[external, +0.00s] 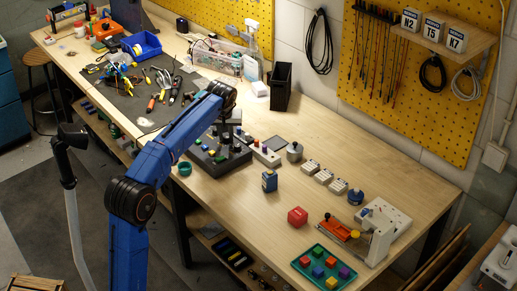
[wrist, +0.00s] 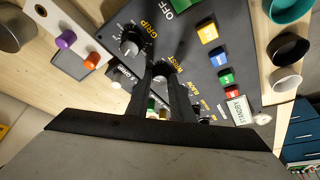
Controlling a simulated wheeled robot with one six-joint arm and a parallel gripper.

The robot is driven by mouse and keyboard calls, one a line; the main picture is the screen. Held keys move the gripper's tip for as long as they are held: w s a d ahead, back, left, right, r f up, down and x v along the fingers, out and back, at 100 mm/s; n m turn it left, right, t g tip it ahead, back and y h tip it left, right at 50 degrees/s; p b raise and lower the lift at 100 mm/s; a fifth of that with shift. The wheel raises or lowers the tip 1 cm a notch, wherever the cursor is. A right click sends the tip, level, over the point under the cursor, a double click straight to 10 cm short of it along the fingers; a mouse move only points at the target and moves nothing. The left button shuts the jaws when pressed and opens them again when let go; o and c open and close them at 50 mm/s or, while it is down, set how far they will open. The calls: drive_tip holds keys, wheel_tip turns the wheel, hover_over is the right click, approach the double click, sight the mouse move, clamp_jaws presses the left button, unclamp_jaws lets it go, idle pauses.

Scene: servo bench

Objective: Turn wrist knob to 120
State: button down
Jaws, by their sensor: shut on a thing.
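The dark control panel (wrist: 198,20) fills the upper middle of the wrist view, turned sideways. It also shows on the bench in the external view (external: 208,163). My gripper (wrist: 163,80) is shut on the wrist knob (wrist: 161,69), next to the partly covered "WRIST" label. The fingers hide most of the knob, and its pointer and scale cannot be read. In the external view my gripper (external: 226,138) is over the panel, small and partly hidden by my arm.
The grip knob (wrist: 131,44) stands close to my fingers. Blue, yellow, green and red buttons (wrist: 220,57) and a "STANDBY" display (wrist: 240,111) are on the panel. A box with a purple knob (wrist: 66,39) and an orange knob (wrist: 91,60) lies beside it.

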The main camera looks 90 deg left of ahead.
drive_tip(key=shift+n, duration=0.7)
drive_tip(key=shift+g, duration=0.3)
drive_tip(key=c, duration=1.6)
unclamp_jaws()
drive_tip(key=shift+o, duration=0.2)
drive_tip(key=v, duration=1.7)
drive_tip(key=shift+r, duration=0.2)
drive_tip(key=shift+w, duration=0.1)
